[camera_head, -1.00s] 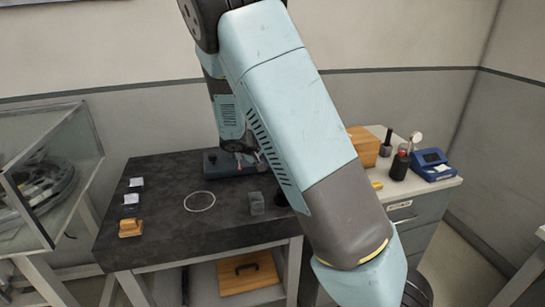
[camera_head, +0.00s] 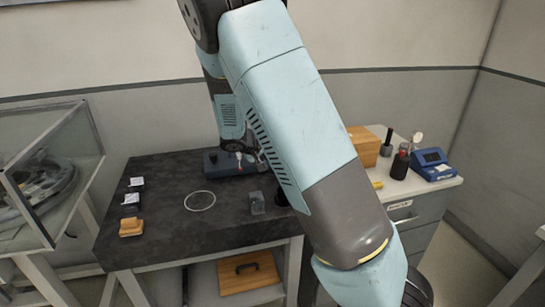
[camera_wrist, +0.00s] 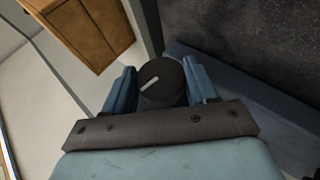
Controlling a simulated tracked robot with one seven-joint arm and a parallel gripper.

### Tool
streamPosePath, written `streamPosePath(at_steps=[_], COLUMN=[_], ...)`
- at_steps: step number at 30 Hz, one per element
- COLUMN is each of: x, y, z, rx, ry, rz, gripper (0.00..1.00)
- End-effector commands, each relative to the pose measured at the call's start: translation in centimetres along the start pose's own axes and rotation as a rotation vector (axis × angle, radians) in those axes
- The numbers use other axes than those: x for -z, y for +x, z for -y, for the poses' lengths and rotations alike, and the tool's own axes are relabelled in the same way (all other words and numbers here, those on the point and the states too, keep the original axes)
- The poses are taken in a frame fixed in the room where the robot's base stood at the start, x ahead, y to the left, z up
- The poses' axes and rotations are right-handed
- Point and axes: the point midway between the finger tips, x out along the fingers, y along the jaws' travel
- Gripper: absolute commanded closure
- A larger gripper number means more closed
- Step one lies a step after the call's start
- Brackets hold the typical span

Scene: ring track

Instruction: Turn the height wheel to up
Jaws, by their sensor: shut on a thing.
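The height wheel (camera_wrist: 163,78) shows in the wrist view as a round black knob with a white pointer line slanting from lower left to upper right. My gripper (camera_wrist: 161,82) has its two blue fingers on either side of the wheel and is shut on it. A blue-grey base (camera_wrist: 270,110) lies to the right of the wheel. In the head view a blue-grey device (camera_head: 222,165) stands at the back of the dark table, partly covered by my arm. The wheel and my gripper cannot be made out in the head view.
The dark table (camera_head: 165,220) holds a white ring mark (camera_head: 200,201), a small grey block (camera_head: 257,203) and an orange-brown block (camera_head: 131,227). A glass case (camera_head: 45,180) stands left. A side bench at right holds a wooden box (camera_head: 364,146) and a blue instrument (camera_head: 432,164).

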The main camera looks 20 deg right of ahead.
Motion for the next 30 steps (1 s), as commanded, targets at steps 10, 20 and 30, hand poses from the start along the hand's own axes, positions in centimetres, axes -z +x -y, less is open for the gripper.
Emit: streamPosePath(at_steps=[10,20,30], x=[-0.1,0.0,0.5], y=[0.1,0.0,-0.9], z=[-0.1,-0.1,-1.1], rx=[-0.003,-0.001,-0.001], ry=[-0.001,0.0,0.002], rz=[0.004,0.001,-0.001], gripper=[0.4,0.19,0.19])
